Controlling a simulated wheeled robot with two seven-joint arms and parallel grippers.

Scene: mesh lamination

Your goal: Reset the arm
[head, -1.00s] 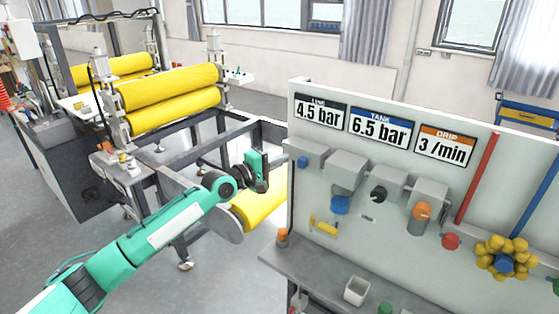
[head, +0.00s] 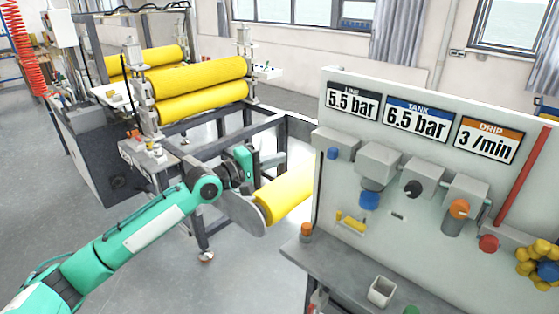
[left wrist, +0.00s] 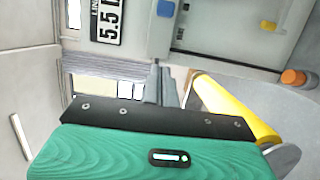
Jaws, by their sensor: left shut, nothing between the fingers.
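My left arm comes in from the left in the head view, and its gripper (head: 272,160) is in front of the machine frame, left of the panel's edge. The fingers (left wrist: 163,84) show in the left wrist view close together, with nothing between them. They touch no object that I can see. My right gripper is in neither view.
A panel (head: 400,250) with gauges, knobs and valves stands at the right; its signs read LINE 5.5 bar, TANK 6.5 bar and DRIP 3 /min. A shelf (head: 335,272) below holds a white cup (head: 381,291). Yellow rollers (head: 200,88) sit on the machine behind my arm.

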